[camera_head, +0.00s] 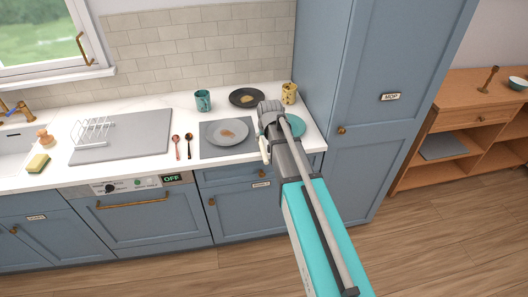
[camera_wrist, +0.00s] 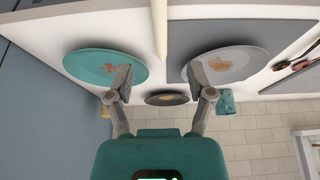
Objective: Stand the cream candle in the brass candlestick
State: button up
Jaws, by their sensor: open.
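The cream candle (camera_wrist: 160,27) is a slim pale stick; in the wrist view it comes in from the top edge, in line with the gap between my fingers and beyond their tips. In the head view part of the candle (camera_head: 264,149) shows just left of my wrist, over the worktop, partly hidden. My gripper (camera_wrist: 161,80) is open, its two fingers apart with nothing between the tips. In the head view my gripper (camera_head: 270,110) is over the right end of the worktop. The brass candlestick (camera_head: 488,80) stands upright on the wooden sideboard at the right, far from my gripper.
A teal plate (camera_head: 294,125), a grey plate (camera_head: 227,132), a black plate (camera_head: 247,97), a teal mug (camera_head: 203,100) and a yellow mug (camera_head: 289,93) are near my gripper. A tall blue cupboard (camera_head: 365,75) stands between worktop and sideboard. A bowl (camera_head: 518,83) is beside the candlestick.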

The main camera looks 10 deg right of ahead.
jog(key=b, duration=0.5)
send_over(263, 149)
jog(key=s, duration=0.3)
jog(key=shift+w+f, duration=0.2)
jog(key=shift+f, duration=2.55)
jog(key=shift+b+x, duration=2.3)
jog(key=shift+x, duration=0.3)
jog(key=shift+w, duration=0.15)
jog(key=shift+r, duration=0.1)
grip_shut()
